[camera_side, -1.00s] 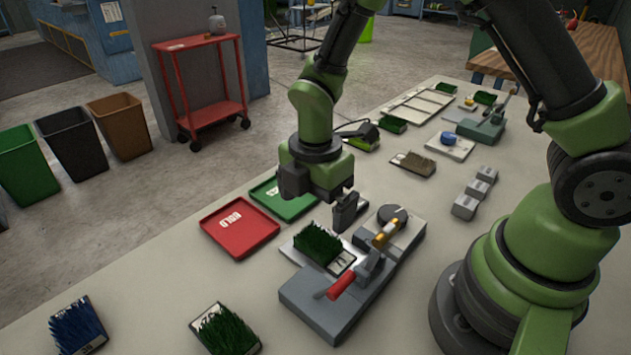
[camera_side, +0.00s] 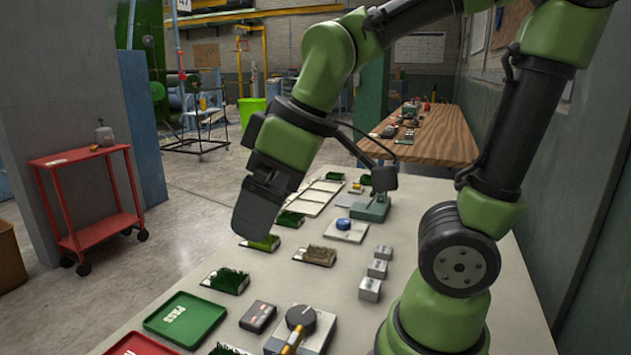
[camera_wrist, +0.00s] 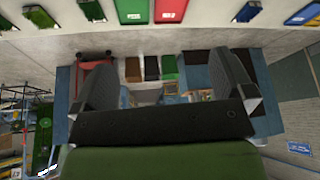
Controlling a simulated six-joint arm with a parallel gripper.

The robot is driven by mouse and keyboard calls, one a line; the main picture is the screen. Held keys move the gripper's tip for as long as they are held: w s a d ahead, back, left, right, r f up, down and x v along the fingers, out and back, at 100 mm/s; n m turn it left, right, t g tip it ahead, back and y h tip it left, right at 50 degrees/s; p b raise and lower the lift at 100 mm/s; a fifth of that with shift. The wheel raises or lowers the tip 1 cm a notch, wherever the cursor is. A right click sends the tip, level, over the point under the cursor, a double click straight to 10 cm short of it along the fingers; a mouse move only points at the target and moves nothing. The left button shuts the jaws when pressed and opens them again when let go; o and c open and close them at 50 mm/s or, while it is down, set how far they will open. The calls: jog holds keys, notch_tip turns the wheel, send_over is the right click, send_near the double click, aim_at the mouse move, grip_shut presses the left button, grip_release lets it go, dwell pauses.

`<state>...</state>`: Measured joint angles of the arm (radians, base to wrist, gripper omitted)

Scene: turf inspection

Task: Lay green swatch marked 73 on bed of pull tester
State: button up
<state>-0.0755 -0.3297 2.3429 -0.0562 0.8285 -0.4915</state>
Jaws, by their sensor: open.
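In the side view, my gripper (camera_side: 258,215) is raised above the far left part of the table, empty. The wrist view shows its two fingers (camera_wrist: 165,82) spread apart with nothing between them. The pull tester (camera_side: 303,330) is cut off by the bottom edge; its dark dial and yellow part show. A green swatch (camera_side: 230,350) beside it is mostly cut off. Another green swatch (camera_side: 228,281) lies behind the green tray. A darker green swatch (camera_side: 290,219) lies farther back. I cannot read 73 on any of them.
A green tray (camera_side: 185,320) lies at the table's left edge; a red tray (camera_side: 140,345) is partly cut off. A black box (camera_side: 258,316), a brown swatch (camera_side: 315,256), grey blocks (camera_side: 371,289) and a blue-topped device (camera_side: 343,229) stand around. A red cart (camera_side: 90,200) stands on the floor.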

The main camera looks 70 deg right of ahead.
jog(key=s+r+m+t, duration=0.2)
jog(key=s+m, duration=0.3)
jog(key=m, duration=0.2)
jog(key=shift+s+d+r, duration=0.25)
jog(key=shift+s+d, duration=0.05)
